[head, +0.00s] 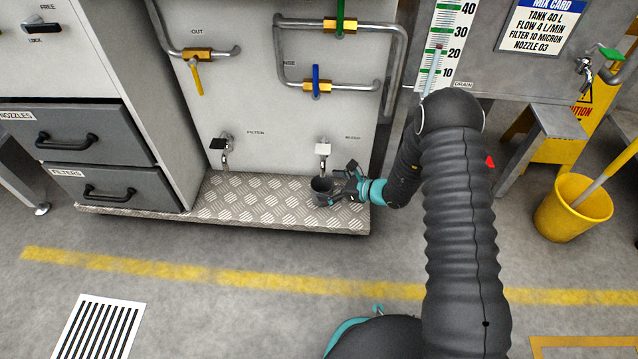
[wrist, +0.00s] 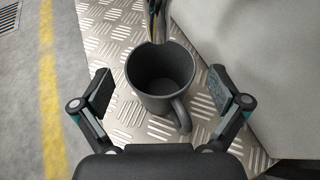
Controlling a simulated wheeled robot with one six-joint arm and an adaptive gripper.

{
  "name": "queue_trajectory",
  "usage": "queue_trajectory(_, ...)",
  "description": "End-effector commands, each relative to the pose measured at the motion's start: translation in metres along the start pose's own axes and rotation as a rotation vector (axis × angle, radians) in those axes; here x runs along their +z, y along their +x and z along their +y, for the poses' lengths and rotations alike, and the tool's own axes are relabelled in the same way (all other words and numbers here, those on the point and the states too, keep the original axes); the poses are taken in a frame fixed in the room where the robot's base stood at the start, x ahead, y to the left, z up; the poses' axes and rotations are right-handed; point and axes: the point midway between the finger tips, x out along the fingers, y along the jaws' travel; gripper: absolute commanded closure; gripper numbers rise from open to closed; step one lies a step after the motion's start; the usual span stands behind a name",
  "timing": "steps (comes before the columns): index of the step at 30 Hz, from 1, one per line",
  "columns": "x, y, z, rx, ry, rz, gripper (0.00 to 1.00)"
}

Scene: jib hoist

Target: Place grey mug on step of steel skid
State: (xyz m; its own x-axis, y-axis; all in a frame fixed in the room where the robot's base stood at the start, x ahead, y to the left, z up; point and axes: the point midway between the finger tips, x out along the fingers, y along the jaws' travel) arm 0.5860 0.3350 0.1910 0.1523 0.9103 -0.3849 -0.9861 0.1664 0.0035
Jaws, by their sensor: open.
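The grey mug (head: 321,190) stands upright on the diamond-plate step (head: 255,205) of the steel skid, near the step's right end. In the wrist view the mug (wrist: 160,82) looks empty, with its handle turned toward my gripper and slightly right. The step's plate (wrist: 105,40) shows around it. My gripper (head: 345,186) is just right of the mug in the head view. In the wrist view my gripper (wrist: 163,100) is open, its fingers apart on either side of the mug, with gaps showing to the mug. A tap spout (wrist: 157,18) stands behind the mug's far rim.
A tap (head: 323,150) is on the skid panel above the mug. Another tap (head: 222,148) is further left. The step is bare to the left of the mug. A yellow bucket (head: 573,205) stands on the floor at right. Grey drawers (head: 85,140) stand at left.

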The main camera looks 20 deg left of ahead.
Motion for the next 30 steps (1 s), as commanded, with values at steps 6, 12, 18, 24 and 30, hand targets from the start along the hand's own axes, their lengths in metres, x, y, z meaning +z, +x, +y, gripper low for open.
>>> queue_trajectory(6,0.001,-0.045,-0.001,-0.003,0.0,-0.001,0.02)
queue_trajectory(12,0.001,-0.072,-0.001,-0.002,0.0,-0.001,0.02)
queue_trajectory(18,0.0,-0.081,0.0,0.0,-0.001,-0.001,0.02)
queue_trajectory(24,0.004,-0.083,0.0,0.003,-0.011,-0.001,0.02)
queue_trajectory(30,0.05,-0.107,0.006,0.061,-0.146,0.014,0.02)
